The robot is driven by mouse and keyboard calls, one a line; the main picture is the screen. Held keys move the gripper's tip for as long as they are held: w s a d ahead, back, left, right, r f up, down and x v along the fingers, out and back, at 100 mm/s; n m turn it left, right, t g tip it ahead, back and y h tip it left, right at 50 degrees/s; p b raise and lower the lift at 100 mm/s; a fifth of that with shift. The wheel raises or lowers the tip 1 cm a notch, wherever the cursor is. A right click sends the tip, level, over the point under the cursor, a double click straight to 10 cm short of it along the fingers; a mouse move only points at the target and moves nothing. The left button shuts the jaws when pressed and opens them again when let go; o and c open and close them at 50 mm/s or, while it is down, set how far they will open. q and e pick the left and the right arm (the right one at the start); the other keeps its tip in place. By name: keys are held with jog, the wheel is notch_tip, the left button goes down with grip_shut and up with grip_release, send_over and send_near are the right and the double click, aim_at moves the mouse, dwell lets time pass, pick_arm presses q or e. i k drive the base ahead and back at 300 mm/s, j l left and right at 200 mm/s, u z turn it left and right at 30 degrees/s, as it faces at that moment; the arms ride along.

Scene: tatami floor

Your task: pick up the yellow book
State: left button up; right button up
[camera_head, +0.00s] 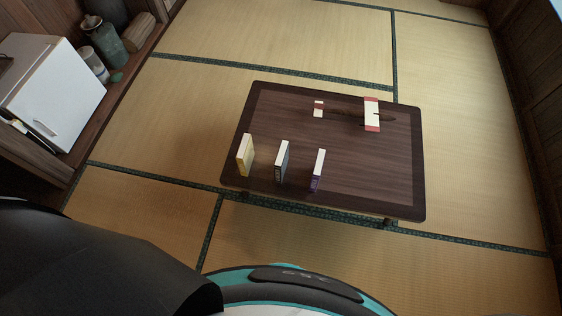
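The yellow book (245,155) stands upright near the left end of the low dark wooden table (340,160), close to its near left corner. Its cover is yellow and its page edges are pale. Neither of my grippers is in the head view, so their opening and position are hidden. Nothing is touching the yellow book.
A dark-spined book (281,161) and a purple book (317,170) stand right of the yellow book. Red-and-white items (371,115) lie farther back. A white cabinet (55,85) and jars (104,40) line the left wall. Tatami floor (200,110) around the table is clear.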

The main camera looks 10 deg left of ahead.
aim_at(245, 156)
jog(key=u, duration=0.85)
